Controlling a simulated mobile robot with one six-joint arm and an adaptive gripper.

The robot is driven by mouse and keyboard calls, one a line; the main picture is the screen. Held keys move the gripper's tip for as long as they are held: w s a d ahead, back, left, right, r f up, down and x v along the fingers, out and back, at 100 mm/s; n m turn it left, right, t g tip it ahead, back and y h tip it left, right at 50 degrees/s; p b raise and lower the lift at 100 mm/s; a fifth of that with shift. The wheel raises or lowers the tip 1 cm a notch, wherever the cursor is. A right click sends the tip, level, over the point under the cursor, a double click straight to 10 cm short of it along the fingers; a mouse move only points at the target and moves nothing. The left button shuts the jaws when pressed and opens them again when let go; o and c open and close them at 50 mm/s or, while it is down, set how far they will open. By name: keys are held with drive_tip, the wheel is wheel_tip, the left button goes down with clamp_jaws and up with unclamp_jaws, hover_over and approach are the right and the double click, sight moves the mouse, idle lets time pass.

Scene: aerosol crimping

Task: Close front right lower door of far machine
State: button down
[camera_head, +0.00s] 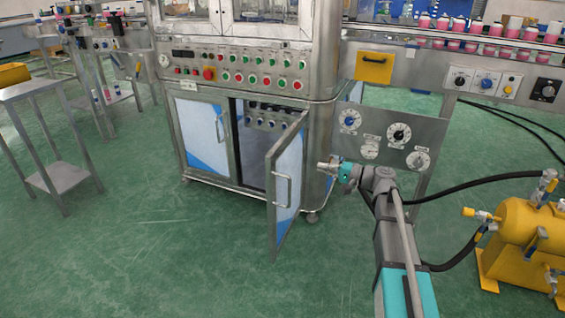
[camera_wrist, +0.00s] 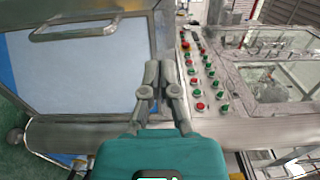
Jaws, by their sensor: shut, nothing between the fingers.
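The front right lower door (camera_head: 288,172) of the machine stands swung open toward the front, with its handle (camera_head: 283,190) near the free edge. Its white and blue outer face shows. My gripper (camera_head: 323,166) is to the right of the door, on its outer side, apart from it. In the wrist view the fingers (camera_wrist: 150,76) are together and empty. There a pale panel with a metal handle (camera_wrist: 75,28), apparently this door, fills the upper left, beyond the fingers.
The front left lower door (camera_head: 203,132) is shut. The button panel (camera_head: 240,75) is above the doors. A gauge plate (camera_head: 384,137) stands behind my gripper. A yellow tank (camera_head: 525,235) with black hoses is at right. Green floor (camera_head: 170,250) is clear in front.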

sight(276, 157)
drive_tip(key=x, duration=1.4)
drive_tip(key=shift+a, duration=0.1)
idle(0.7)
